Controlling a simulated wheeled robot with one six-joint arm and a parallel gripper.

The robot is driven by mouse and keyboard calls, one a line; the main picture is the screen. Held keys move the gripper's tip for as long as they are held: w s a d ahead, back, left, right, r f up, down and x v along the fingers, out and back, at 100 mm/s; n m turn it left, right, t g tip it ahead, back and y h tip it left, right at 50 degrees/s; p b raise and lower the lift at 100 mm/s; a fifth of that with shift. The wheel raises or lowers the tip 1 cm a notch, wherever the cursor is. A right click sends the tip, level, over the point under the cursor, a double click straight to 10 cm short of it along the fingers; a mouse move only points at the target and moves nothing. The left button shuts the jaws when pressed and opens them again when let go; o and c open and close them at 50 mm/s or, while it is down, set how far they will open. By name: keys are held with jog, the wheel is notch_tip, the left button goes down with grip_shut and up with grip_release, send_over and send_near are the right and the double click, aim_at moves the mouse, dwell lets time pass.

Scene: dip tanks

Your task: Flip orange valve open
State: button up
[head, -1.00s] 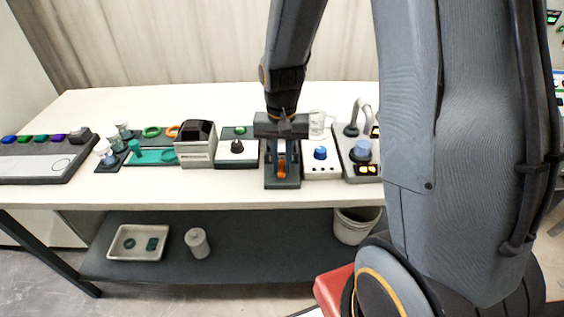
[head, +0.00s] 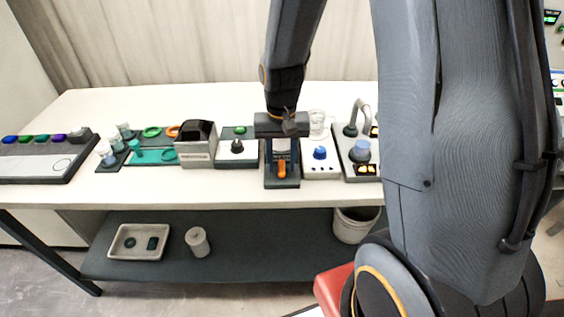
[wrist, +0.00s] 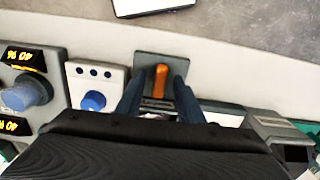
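The orange valve handle (head: 282,168) stands on a dark grey base plate (head: 283,184) near the front of the table. It also shows in the wrist view (wrist: 160,81), pointing away from my gripper. My gripper (head: 282,160) is above the base, pointing down. In the wrist view its two blue-grey fingers (wrist: 158,98) are spread apart, one on each side of the handle, with a gap visible. Whether either finger touches the handle, I cannot tell. The valve's rear part is hidden by the gripper body.
A white box with a blue knob (head: 320,153) stands close on the right. A white box with a black knob (head: 237,148) stands close on the left. A faucet unit (head: 361,150) is further right. The table's front strip (head: 220,190) is clear.

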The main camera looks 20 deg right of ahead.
aim_at(282, 168)
notch_tip(282, 168, up, 8)
jog(key=shift+f+b, duration=0.25)
jog(key=shift+b, duration=0.4)
jog(key=shift+s, duration=0.1)
jog(key=s+f+n+t, duration=0.1)
jog(key=s+f+n, duration=0.1)
jog(key=s, duration=0.7)
jog(key=shift+s+n, duration=0.15)
jog(key=shift+n, duration=0.55)
jog(key=shift+a, duration=0.1)
jog(key=shift+c, duration=0.4)
